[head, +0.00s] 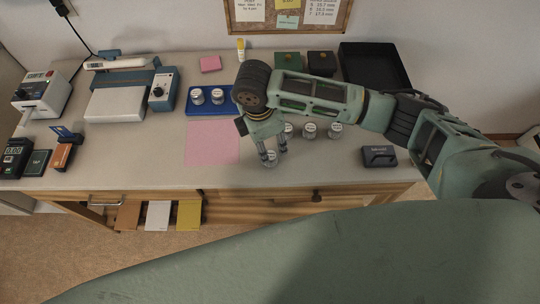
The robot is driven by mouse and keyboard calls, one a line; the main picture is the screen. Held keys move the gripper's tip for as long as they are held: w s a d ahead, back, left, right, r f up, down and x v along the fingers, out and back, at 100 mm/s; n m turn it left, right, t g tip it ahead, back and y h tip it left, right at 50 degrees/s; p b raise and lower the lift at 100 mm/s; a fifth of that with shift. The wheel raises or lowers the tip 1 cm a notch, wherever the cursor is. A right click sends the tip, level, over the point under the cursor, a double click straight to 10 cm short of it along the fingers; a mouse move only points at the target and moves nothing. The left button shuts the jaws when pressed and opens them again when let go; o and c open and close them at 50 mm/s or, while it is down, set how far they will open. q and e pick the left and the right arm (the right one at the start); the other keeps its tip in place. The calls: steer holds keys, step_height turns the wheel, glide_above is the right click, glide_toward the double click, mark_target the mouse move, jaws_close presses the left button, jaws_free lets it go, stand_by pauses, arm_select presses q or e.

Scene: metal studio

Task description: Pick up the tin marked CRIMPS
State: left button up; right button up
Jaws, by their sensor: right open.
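Several small whitish tins with grey sides stand on the bench in the head view. One tin (270,159) is at the front, at my right gripper's fingertips. Behind it, a second tin (289,130) is partly hidden by my gripper, with a third tin (309,131) and another tin (335,130) to its right. The lid marks are too small to read, so I cannot tell which tin says CRIMPS. My right gripper (273,152) points down, open, with its fingers around or just above the front tin. I cannot tell whether they touch it. My left gripper is out of view.
A blue tray (227,108) holds two tins, left of my right wrist. A pink sheet (212,143) lies left of the gripper. A dark block (379,156) is to the right. A black tray (375,66) sits at the back right. Free bench lies right of the tins.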

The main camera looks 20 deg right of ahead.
mark_target(269, 153)
step_height(269, 153, down, 6)
steer(key=shift+w+d+f+p, duration=0.1)
steer(key=shift+d+p, duration=0.05)
steer(key=shift+p, duration=0.5)
steer(key=shift+c, duration=0.4)
steer(key=c, duration=1)
